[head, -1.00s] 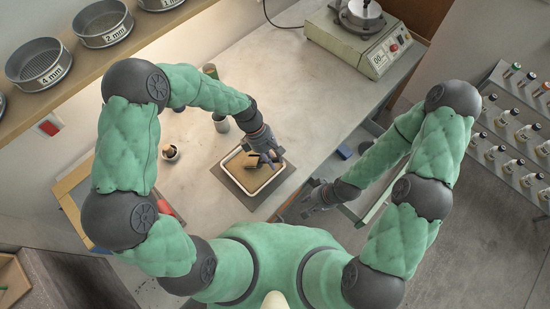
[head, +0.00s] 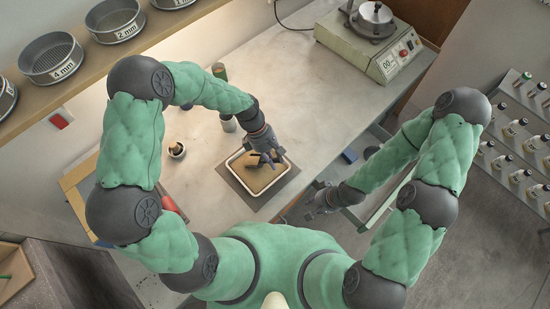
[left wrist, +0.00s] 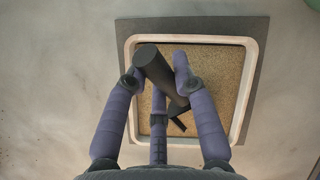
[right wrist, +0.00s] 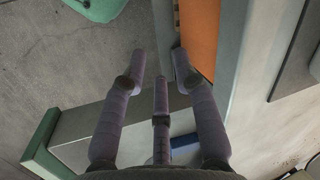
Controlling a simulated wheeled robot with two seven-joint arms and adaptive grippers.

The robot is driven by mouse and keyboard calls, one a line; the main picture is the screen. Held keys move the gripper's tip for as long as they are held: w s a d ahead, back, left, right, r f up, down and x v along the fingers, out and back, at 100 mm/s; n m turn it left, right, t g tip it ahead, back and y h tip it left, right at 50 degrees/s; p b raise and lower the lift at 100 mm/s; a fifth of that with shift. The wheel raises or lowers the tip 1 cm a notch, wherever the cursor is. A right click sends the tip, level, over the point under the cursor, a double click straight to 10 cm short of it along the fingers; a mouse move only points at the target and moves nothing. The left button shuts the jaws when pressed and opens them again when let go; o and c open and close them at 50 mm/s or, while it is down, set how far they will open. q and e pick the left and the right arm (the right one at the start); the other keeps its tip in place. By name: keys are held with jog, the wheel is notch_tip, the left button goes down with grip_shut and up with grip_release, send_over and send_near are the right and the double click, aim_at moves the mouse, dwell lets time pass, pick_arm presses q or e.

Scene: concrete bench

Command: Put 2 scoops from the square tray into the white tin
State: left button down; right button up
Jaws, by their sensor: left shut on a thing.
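The square tray (head: 233,172) has a pale rim and tan grain inside, and lies on a dark mat on the bench. It fills the middle of the left wrist view (left wrist: 249,95). My left gripper (head: 267,160) is over the tray, shut on a dark scoop (left wrist: 155,67). The scoop's thick handle slants between the fingers; its lower end is over the grain, partly hidden by the fingers. Whether it touches the grain I cannot tell. My right gripper (head: 318,199) is open and empty by the bench's front edge.
A pale cylinder (head: 228,123) stands just behind the tray, close to my left wrist, and a green one (head: 219,71) farther back. A scale-like device (head: 375,45) sits at the back right. Sieves (head: 50,58) line the shelf. Bare bench lies right of the tray.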

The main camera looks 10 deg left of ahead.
pick_arm(q)
jog(key=shift+r+y+p, duration=0.6)
jog(key=shift+p, duration=0.6)
jog(key=shift+r+y+p, duration=0.4)
jog(key=shift+r+p, duration=0.1)
jog(key=shift+p, duration=0.2)
jog(key=shift+r+y, duration=0.45)
jog(key=shift+y, duration=0.15)
jog(key=shift+r+p, duration=2.1)
jog(key=shift+r, duration=0.7)
